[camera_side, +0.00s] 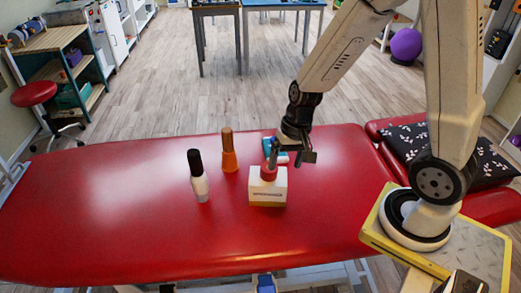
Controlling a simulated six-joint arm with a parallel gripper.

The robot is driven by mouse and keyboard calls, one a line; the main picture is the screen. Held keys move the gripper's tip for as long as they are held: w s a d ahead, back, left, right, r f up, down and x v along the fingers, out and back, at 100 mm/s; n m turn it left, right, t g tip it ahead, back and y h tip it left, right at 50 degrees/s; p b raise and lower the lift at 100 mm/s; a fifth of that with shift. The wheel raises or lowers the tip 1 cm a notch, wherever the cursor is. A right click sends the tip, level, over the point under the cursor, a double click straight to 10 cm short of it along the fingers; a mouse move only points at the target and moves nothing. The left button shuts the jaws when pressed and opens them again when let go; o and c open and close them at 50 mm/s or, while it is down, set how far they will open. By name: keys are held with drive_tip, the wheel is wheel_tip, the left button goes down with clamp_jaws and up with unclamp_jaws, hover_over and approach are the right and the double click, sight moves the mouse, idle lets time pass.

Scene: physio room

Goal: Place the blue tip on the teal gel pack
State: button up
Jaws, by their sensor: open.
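A small blue-teal item (268,144) with a pale part lies on the red table, partly hidden behind my gripper. It may be the teal gel pack, but I cannot tell for sure. I cannot make out a separate blue tip. My gripper (286,163) is open, pointing down, just above and behind a white box (267,190) with a red top. One finger overlaps the red top in the picture; whether they touch I cannot tell. I see nothing held between the fingers.
An orange bottle (229,153) and a white bottle with a black cap (199,183) stand upright left of the box. The red padded table (110,210) is bare at its left and front. A dark patterned pillow (405,150) lies at the right.

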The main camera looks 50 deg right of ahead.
drive_tip(key=shift+s+a+r+n+t+h, duration=0.2)
drive_tip(key=shift+s+r+n+t+h, duration=0.3)
drive_tip(key=shift+n, duration=0.6)
drive_tip(key=shift+s+a+r+n+t+h, duration=0.2)
drive_tip(key=shift+r+n, duration=0.45)
drive_tip(key=shift+n, duration=0.45)
drive_tip(key=shift+s+a+r+n+t+h, duration=0.2)
drive_tip(key=shift+s+r+n+h, duration=0.3)
drive_tip(key=shift+n, duration=0.6)
drive_tip(key=shift+w, duration=0.2)
